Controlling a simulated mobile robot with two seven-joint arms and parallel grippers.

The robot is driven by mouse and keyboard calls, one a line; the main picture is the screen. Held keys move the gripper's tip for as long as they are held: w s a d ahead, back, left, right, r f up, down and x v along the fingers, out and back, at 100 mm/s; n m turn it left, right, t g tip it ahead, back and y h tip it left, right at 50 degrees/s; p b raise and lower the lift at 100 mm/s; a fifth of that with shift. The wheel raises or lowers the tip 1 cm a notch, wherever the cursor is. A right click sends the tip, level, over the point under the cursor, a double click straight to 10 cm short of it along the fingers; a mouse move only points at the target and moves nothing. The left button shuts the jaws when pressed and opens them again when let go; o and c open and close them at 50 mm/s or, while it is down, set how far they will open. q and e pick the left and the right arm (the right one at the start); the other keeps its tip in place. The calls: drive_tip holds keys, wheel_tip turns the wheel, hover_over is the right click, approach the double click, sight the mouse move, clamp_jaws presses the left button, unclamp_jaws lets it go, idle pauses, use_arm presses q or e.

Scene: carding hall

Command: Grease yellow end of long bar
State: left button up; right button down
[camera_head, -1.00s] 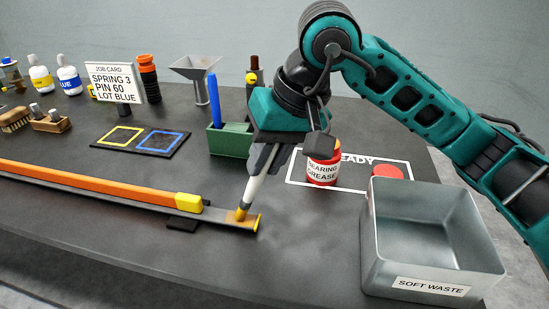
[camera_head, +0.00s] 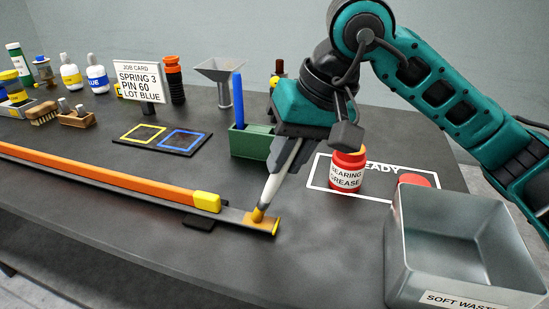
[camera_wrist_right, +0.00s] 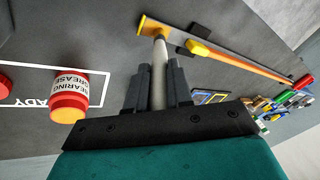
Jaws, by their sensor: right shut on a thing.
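The long bar (camera_head: 120,200) lies across the front left of the dark table, with an orange strip and a yellow block (camera_head: 207,202) along it. Its right tip is a yellow end (camera_head: 270,225). My right gripper (camera_head: 287,160) is shut on a brush with a pale handle (camera_head: 278,184), held tilted. The brush's tan tip (camera_head: 257,214) is down at the yellow end and seems to touch it. The brush and the yellow end (camera_wrist_right: 145,25) also show in the right wrist view. The red bearing grease jar (camera_head: 346,172) stands open right of the gripper. My left gripper is not in view.
A red disc like a lid (camera_head: 414,180) lies behind the grey soft waste bin (camera_head: 400,245) at the right. A green holder (camera_head: 255,142) with a blue stick stands behind the bar. A mat with yellow and blue squares (camera_head: 128,146) lies left of it. The table front is clear.

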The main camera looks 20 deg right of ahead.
drive_tip(key=s+d+b, duration=0.2)
drive_tip(key=d, duration=0.1)
drive_tip(key=shift+s+d, duration=0.1)
drive_tip(key=shift+d, duration=0.05)
idle(0.4)
wheel_tip(320, 180, up, 6)
drive_tip(key=p, duration=0.3)
drive_tip(key=shift+p, duration=0.4)
wheel_tip(320, 180, up, 3)
drive_tip(key=shift+p, duration=0.85)
idle(0.5)
